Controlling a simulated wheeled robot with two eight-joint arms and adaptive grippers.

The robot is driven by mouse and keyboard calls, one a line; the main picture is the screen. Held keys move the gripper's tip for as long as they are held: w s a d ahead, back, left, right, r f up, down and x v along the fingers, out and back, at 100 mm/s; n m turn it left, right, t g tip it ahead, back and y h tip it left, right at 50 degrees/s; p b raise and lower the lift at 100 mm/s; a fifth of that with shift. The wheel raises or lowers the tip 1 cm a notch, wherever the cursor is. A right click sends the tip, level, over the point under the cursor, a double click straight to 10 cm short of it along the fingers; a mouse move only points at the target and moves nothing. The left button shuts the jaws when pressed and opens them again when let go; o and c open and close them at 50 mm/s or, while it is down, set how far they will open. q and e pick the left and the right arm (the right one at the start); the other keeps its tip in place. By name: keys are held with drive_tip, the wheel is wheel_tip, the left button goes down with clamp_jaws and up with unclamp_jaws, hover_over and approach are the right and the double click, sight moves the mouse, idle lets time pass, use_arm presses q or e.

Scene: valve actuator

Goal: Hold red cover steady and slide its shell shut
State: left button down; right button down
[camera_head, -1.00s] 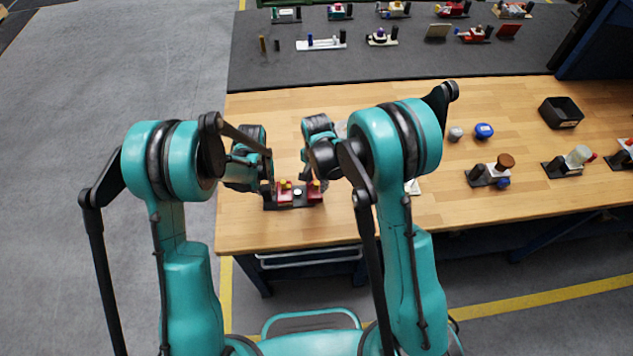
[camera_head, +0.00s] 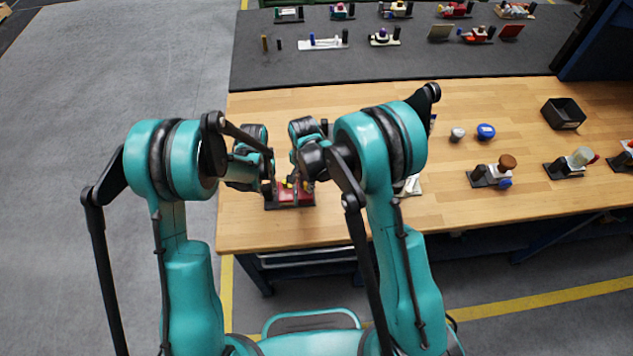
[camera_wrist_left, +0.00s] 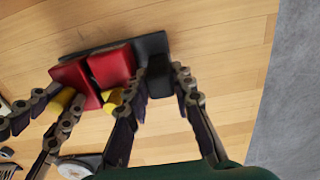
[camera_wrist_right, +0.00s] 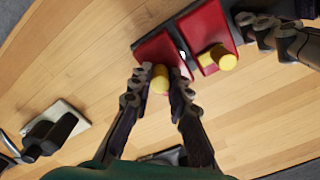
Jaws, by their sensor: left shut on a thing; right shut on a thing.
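The red cover's two halves (camera_head: 290,195) stand on a black base near the table's front edge; they also show in the left wrist view (camera_wrist_left: 112,65). In the right wrist view, the sliding half (camera_wrist_right: 160,50) sits beside the other red half (camera_wrist_right: 205,28), a narrow gap with a bit of white between them. Each half has a yellow knob. My right gripper (camera_wrist_right: 158,82) is shut on the yellow knob (camera_wrist_right: 160,84) of the sliding half. My left gripper (camera_wrist_left: 164,78) is shut on the black upright block (camera_wrist_left: 156,72) at the base's end. The arms partly hide the cover in the head view.
To the right stand a small fixture with a brown knob (camera_head: 506,162), a blue knob (camera_head: 486,131), a grey knob (camera_head: 457,134) and a black bin (camera_head: 563,113). Several assemblies line the dark mat (camera_head: 400,62) at the back. The two grippers are close together.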

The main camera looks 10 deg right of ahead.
drive_tip(key=shift+a, duration=0.75)
drive_tip(key=c, duration=1.4)
unclamp_jaws()
drive_tip(key=shift+a, duration=0.1)
drive_tip(key=shift+d, duration=0.2)
